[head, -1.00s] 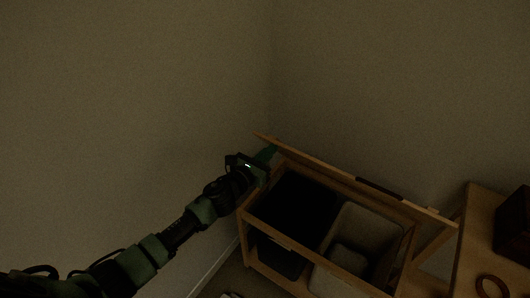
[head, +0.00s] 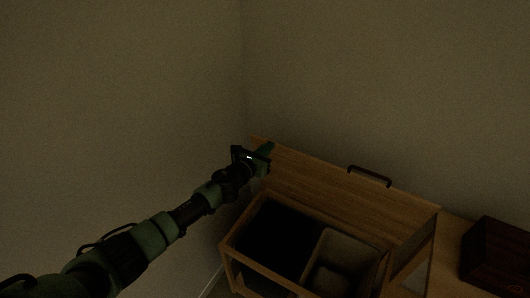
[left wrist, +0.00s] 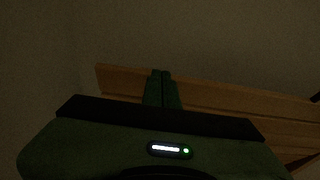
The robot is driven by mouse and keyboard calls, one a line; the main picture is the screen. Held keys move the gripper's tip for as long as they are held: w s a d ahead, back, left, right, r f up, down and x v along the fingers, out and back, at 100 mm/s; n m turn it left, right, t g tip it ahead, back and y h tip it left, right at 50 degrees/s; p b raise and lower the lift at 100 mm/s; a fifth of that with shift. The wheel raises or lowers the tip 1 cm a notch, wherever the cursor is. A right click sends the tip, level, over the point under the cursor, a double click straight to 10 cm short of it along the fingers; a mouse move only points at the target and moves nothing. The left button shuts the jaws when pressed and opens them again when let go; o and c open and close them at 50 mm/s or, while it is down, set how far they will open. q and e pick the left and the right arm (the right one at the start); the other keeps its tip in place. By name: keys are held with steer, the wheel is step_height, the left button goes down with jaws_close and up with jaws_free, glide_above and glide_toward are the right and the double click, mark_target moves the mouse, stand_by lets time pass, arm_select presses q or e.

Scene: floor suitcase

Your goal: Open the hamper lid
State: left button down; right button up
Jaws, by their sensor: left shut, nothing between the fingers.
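The wooden hamper (head: 262,265) stands in the corner with its lid (head: 335,187) raised and leaning up at the back. A dark handle (head: 369,176) sits on the lid's upper edge. Inside are a black bin (head: 278,237) and a beige bin (head: 345,249). My left gripper (head: 268,148) is shut and empty at the lid's upper left corner. In the left wrist view the closed fingers (left wrist: 163,88) overlap the lid's wooden edge (left wrist: 215,95); I cannot tell if they touch it. My right gripper is not in view.
A wooden surface (head: 452,258) with a dark brown box (head: 497,256) adjoins the hamper on the right. Bare walls close in behind and to the left. The air above the hamper's front is clear.

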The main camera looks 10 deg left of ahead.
arm_select(q)
steer(key=shift+w+r, duration=0.2)
steer(key=shift+w, duration=0.05)
steer(key=shift+s, duration=0.1)
steer(key=p+v, duration=0.1)
steer(key=v, duration=0.7)
steer(key=s+a+f+n+g+y, duration=0.2)
steer(key=s+a+f+n, duration=0.15)
steer(key=f+n, duration=0.45)
steer(key=s+a+f+n+g+y, duration=0.15)
steer(key=s+f+n, duration=0.25)
steer(key=f, duration=0.8)
steer(key=s+a+f+n+g+y, duration=0.1)
steer(key=s+a+f+n+g, duration=0.25)
steer(key=s+f+n, duration=0.8)
steer(key=s+f+n+g, duration=0.2)
steer(key=s+f+n, duration=0.2)
steer(key=s, duration=0.9)
steer(key=s+d+f+n+g, duration=0.1)
steer(key=s+f+n, duration=0.4)
steer(key=s, duration=0.8)
steer(key=s+f+n+g, duration=0.4)
steer(key=s+f, duration=0.5)
steer(key=s, duration=0.4)
steer(key=shift+s+d+n, duration=0.2)
steer(key=shift+s+n, duration=0.1)
steer(key=shift+n, duration=0.05)
